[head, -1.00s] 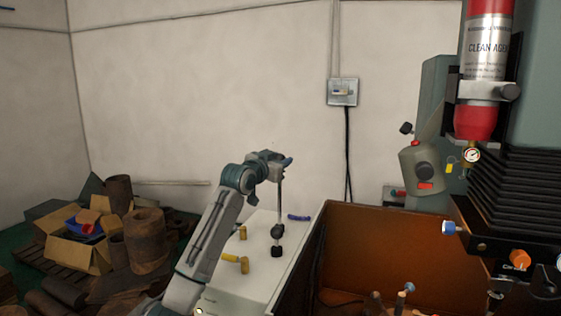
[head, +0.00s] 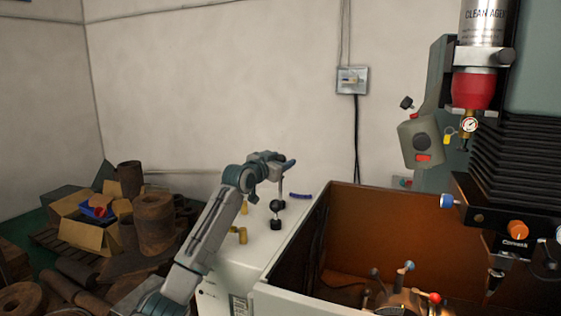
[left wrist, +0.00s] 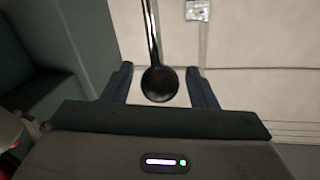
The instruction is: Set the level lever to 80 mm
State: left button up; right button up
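In the left wrist view, a black ball knob (left wrist: 160,83) sits on the end of a thin metal rod (left wrist: 151,35). My left gripper (left wrist: 160,88) is open, with one finger on each side of the knob and a gap on both sides. In the head view, my left gripper (head: 287,164) is above the white cabinet (head: 262,243), with a thin rod (head: 281,187) below it. Black knobs (head: 276,205) show near the rod's foot. I cannot read any level scale. My right gripper is not in view.
Brass-coloured posts (head: 243,236) and a purple handle (head: 300,196) are on the cabinet top. A brown-lined bin (head: 375,225) with short knobbed levers (head: 408,266) adjoins it on the right. The machine column with bellows (head: 520,120) stands farther right. Scrap (head: 155,220) is heaped at left.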

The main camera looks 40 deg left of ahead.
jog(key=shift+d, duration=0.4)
pick_arm(q)
jog(key=shift+s+f+b, duration=0.15)
jog(key=shift+s+b, duration=0.3)
jog(key=s+b, duration=0.5)
jog(key=s, duration=0.5)
jog(key=shift+d, duration=0.25)
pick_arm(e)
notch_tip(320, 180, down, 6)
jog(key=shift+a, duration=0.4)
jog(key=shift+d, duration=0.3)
